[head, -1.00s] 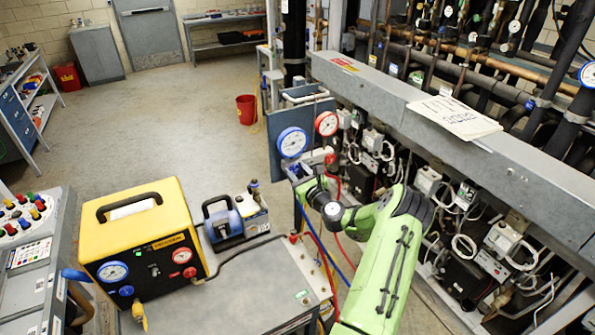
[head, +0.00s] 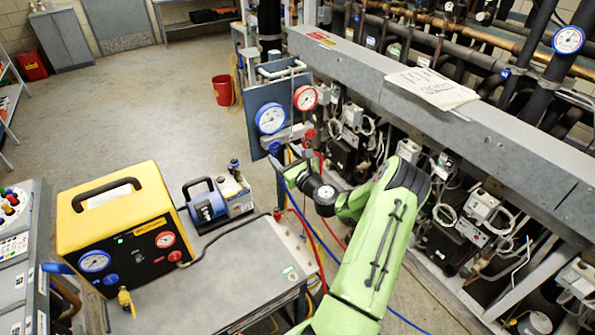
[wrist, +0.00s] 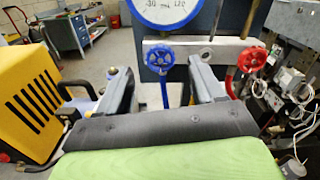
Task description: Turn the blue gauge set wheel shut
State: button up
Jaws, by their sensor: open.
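The blue gauge set wheel (wrist: 160,54) is a small spoked handwheel on a pale manifold bar (wrist: 205,50), under the blue-rimmed gauge (wrist: 166,8). In the head view the blue gauge (head: 270,118) hangs on a grey panel beside the red gauge (head: 305,97). A red wheel (wrist: 252,60) sits to the right on the same bar. My gripper (wrist: 160,78) is open and empty, its fingers either side of the blue wheel's line in the picture, apparently short of it. In the head view my gripper (head: 288,168) is partly hidden by its own wrist, just below the manifold.
Blue and red hoses hang below the manifold. A yellow machine (head: 120,235) and a blue pump (head: 207,205) stand on a cart (head: 235,270) at the left. The compressor rack's grey beam (head: 440,105) runs along the right. Open floor lies behind, with a red bucket (head: 222,90).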

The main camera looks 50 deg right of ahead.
jog(key=b+v, duration=0.2)
jog(key=v, duration=0.9)
jog(key=shift+s, duration=0.3)
jog(key=shift+a, duration=0.1)
